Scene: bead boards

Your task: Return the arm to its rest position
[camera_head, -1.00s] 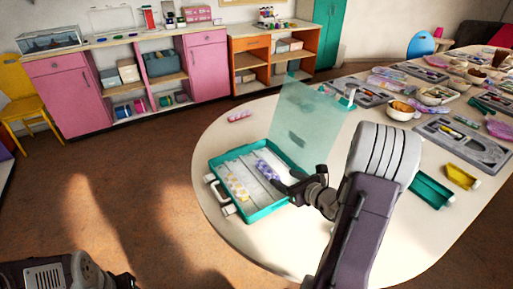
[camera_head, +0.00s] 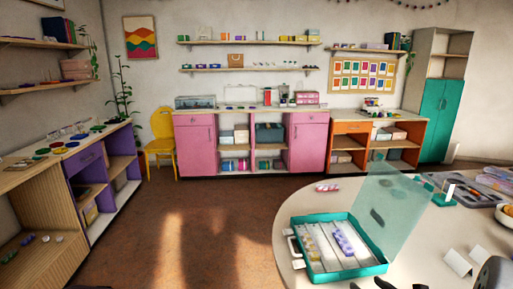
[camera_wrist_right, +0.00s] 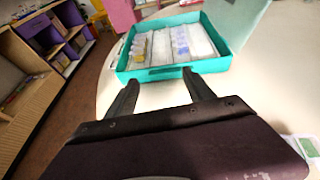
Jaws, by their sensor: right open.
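My right gripper (camera_head: 386,284) shows only as dark tips at the bottom edge of the head view. In the right wrist view its two fingers (camera_wrist_right: 160,80) are apart with nothing between them. They point at the near edge of an open teal case (camera_wrist_right: 153,73), whose front wall lies just beyond the tips. In the head view the case (camera_head: 352,273) sits on the round-ended table with its clear lid (camera_head: 383,208) raised. Inside are white compartments with a purple bead strip (camera_head: 342,239) and a yellowish one (camera_head: 313,247). My left gripper is out of view.
Pink cabinets (camera_head: 195,150), a yellow chair (camera_head: 162,138) and shelving stand by the walls. Brown floor lies open left of the table.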

